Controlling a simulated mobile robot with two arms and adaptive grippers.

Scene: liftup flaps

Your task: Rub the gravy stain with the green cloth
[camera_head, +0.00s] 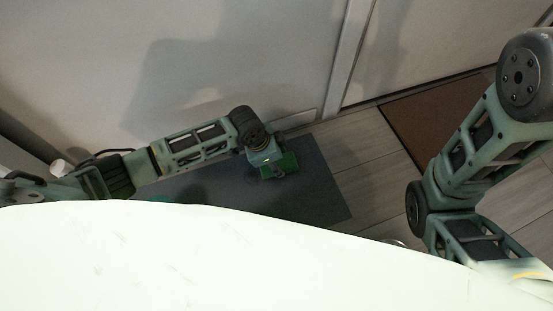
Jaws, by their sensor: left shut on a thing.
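My left arm reaches in from the left over a dark grey flat surface (318,195). My left gripper (272,164) is shut on a green cloth (284,166), which shows as a small dark green patch at the fingers, over the far part of that surface. I cannot tell whether the cloth touches the surface. The gravy stain cannot be made out clearly. My right arm shows at the right edge, but its gripper is out of view.
A pale wall with a door frame (350,50) stands behind the dark surface. A brown mat (420,112) lies on the plank floor (365,160) to the right. A small white object (60,167) is at the far left. My own pale body covers the lower part of the view.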

